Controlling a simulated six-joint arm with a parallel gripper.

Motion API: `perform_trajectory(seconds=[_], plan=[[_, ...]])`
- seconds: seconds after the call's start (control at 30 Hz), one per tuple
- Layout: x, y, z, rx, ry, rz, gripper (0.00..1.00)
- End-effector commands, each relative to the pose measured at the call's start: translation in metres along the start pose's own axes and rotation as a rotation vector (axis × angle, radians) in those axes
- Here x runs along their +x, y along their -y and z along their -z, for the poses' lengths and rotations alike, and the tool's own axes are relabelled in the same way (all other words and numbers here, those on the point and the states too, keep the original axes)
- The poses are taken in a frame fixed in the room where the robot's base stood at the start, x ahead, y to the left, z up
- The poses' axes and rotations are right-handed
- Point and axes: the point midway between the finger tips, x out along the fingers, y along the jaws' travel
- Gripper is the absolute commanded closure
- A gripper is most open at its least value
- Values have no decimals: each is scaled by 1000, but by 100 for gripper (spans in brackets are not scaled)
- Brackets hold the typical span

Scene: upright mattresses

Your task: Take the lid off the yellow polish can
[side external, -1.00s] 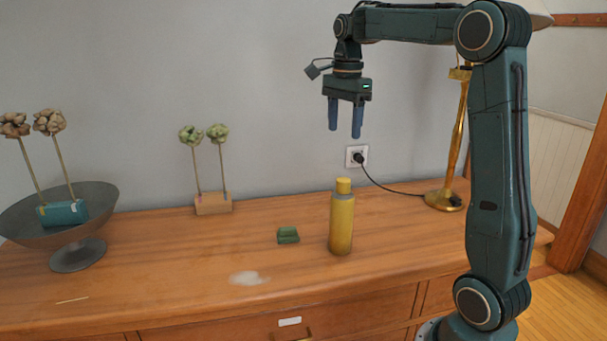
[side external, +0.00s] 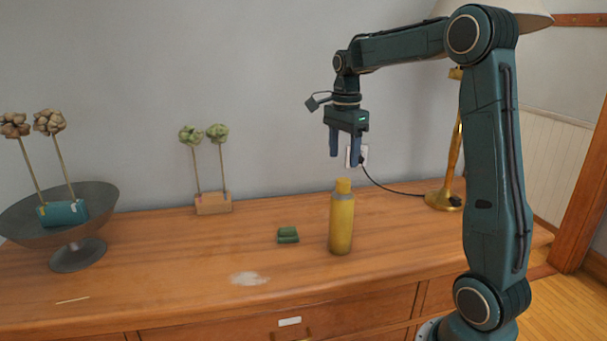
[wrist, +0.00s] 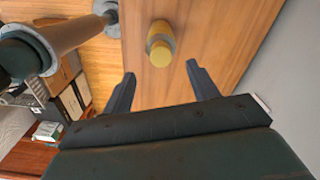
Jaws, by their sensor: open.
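The yellow polish can (side external: 342,226) stands upright on the wooden dresser top near its front edge. Its yellow lid (side external: 343,185) is on top of it. In the wrist view the lid (wrist: 160,53) is seen from above, beyond the fingertips. My gripper (side external: 346,161) is open and empty, pointing down just above the lid and apart from it. In the wrist view my gripper's two fingers (wrist: 160,68) are spread wide, with the can lying between their lines.
A small green block (side external: 288,235) lies left of the can. A brass lamp (side external: 443,198) stands behind right, its cord running to a wall socket. A flower holder (side external: 213,203) and a dark bowl (side external: 95,200) stand farther left. A pale patch (side external: 250,279) marks the front.

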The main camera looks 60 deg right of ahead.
Motion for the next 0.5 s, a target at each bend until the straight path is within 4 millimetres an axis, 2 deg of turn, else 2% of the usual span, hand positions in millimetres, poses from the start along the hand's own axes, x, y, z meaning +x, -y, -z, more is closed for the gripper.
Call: perform_trajectory(seconds=[0.13,0.5], plan=[[13,0,0,0,0,0,41],[21,0,1,0,0,0,41]])
